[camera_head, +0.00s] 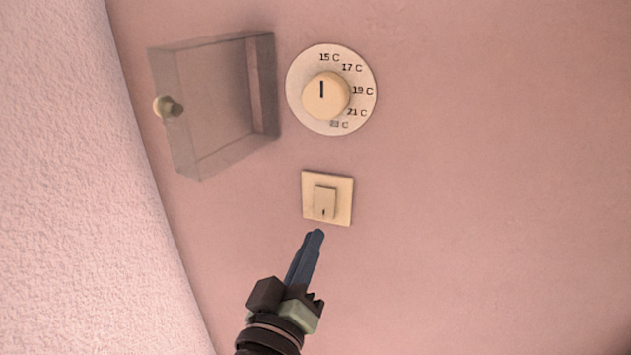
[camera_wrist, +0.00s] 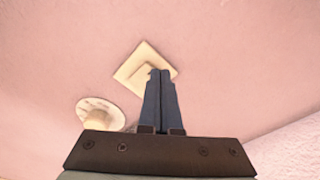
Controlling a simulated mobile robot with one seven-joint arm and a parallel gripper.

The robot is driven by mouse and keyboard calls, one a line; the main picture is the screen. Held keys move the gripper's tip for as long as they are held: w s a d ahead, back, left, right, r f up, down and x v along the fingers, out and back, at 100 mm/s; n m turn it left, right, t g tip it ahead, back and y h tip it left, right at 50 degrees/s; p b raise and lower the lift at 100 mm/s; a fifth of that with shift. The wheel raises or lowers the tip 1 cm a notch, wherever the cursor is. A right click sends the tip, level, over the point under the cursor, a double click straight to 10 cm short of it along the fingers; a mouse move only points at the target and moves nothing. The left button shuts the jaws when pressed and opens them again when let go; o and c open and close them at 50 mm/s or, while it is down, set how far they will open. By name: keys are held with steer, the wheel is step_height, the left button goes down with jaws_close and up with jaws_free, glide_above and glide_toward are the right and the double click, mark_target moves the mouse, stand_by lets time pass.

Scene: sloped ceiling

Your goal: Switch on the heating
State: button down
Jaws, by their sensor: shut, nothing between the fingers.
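A cream wall switch (camera_head: 325,200) with a raised rocker sits on the pink wall, below a round thermostat dial (camera_head: 327,97). The dial has a cream knob with a dark line, and its printed marks run from 15 C at the top down the right side. My gripper (camera_head: 317,235) is shut and empty, with its fingertips just below the switch in the head view. In the wrist view, my gripper (camera_wrist: 160,72) overlaps the lower right of the switch plate (camera_wrist: 137,66). I cannot tell whether the tips touch it. The dial shows at lower left (camera_wrist: 100,112).
A clear box-shaped cover (camera_head: 215,100) with a cream knob stands swung open to the left of the dial. A rough pale wall (camera_head: 70,200) meets the pink wall at the left. The pink wall right of the switch is clear.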

mark_target(323, 213)
steer(key=s+a+r+n+g+p, duration=0.2)
steer(key=s+n+p, duration=0.8)
steer(key=p, duration=1.6)
step_height(323, 213, up, 2)
steer(key=shift+s+a+r, duration=0.1)
steer(key=shift+s+a, duration=0.5)
steer(key=shift+s, duration=0.2)
steer(key=shift+w, duration=0.1)
steer(key=p+x, duration=0.1)
steer(key=x, duration=1.3)
steer(key=shift+a, duration=0.15)
steer(key=shift+f, duration=0.3)
